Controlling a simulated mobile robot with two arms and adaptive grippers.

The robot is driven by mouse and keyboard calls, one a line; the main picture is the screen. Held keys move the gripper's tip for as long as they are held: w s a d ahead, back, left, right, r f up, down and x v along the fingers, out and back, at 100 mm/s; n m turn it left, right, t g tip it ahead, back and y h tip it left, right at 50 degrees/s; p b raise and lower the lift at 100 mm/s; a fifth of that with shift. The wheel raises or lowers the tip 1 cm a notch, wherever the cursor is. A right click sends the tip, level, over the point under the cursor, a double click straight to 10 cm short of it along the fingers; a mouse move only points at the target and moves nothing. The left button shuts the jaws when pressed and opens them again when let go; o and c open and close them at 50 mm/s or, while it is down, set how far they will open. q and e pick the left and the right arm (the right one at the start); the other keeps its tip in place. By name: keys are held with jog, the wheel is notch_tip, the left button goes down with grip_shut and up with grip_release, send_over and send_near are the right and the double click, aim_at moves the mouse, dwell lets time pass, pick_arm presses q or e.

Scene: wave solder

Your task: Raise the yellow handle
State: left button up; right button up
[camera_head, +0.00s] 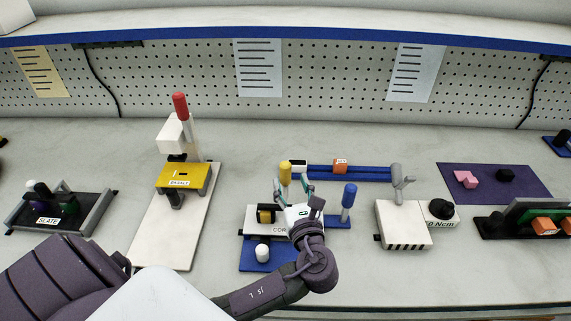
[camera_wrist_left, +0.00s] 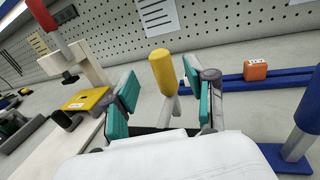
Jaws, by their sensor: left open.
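The yellow handle (camera_head: 285,172) is an upright rounded grip on a grey lever, on the white and blue device (camera_head: 262,214) whose label starts "COR". In the left wrist view the yellow handle (camera_wrist_left: 163,68) stands between the two teal finger pads, with a gap visible on each side. My left gripper (camera_head: 293,186) is open around or just in front of the handle; the exact depth is hard to tell. The left gripper (camera_wrist_left: 160,90) holds nothing. My arm hides part of the device. My right gripper is not in view.
A blue handle (camera_head: 349,195) stands close right of my gripper. A blue rail with an orange block (camera_head: 340,166) lies behind. A press with a red handle (camera_head: 181,105) stands left. A white torque unit (camera_head: 402,226) is right. Bare table lies between them.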

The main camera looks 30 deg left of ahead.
aim_at(287, 170)
pick_arm(q)
jog(key=x, duration=0.4)
jog(key=shift+w+a, duration=0.25)
jog(key=shift+a, duration=0.05)
jog(key=shift+x, duration=0.8)
grip_shut()
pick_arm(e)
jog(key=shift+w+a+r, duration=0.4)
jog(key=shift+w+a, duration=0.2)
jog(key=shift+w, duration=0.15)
pick_arm(q)
jog(key=shift+p, duration=0.3)
